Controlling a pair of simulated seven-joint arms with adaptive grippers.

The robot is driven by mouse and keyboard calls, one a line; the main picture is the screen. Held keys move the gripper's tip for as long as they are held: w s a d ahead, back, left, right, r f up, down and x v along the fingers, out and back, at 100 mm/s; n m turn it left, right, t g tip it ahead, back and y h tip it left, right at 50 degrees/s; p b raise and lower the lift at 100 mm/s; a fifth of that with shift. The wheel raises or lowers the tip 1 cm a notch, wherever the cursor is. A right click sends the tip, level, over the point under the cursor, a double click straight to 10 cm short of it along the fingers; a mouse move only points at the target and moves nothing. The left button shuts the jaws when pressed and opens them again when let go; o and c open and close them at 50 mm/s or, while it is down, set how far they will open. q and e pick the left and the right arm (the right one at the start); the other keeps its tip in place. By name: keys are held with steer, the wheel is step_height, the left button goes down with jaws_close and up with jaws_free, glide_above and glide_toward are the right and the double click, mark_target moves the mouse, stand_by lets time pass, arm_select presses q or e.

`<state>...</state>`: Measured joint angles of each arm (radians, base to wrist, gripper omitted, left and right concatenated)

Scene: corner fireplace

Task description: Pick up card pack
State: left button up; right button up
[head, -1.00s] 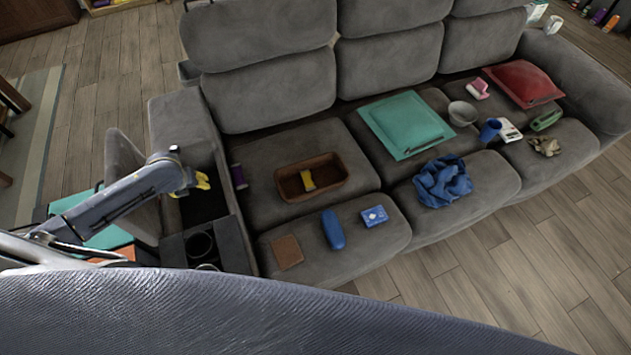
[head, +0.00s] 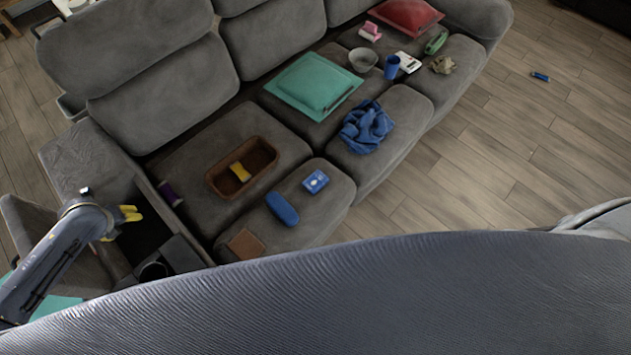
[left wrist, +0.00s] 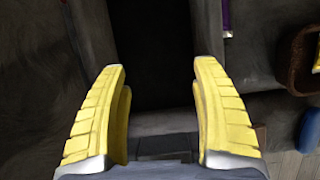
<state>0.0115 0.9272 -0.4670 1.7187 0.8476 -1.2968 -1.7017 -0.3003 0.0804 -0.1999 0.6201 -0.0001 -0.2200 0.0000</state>
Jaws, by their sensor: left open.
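The card pack (head: 316,181) looks like a small blue and white box. It lies flat on the front of the near sofa seat, right of a blue oblong case (head: 282,208). My left gripper (head: 133,214) has yellow fingers and is at the sofa's left end, over a dark opening, well to the left of the card pack. In the left wrist view the left gripper (left wrist: 160,66) is open and empty, with the dark opening between its fingers. The card pack does not show there. My right gripper is not in view.
A brown tray (head: 217,187) holding a yellow item (head: 240,172), a purple item (head: 170,193) and a brown square (head: 246,244) share the near seat. A cup holder (head: 153,271) is below the gripper. Farther seats hold a teal cushion (head: 312,82) and blue cloth (head: 366,127).

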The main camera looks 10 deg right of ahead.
arm_select(q)
steer(key=o, duration=0.7)
steer(key=shift+o, duration=0.2)
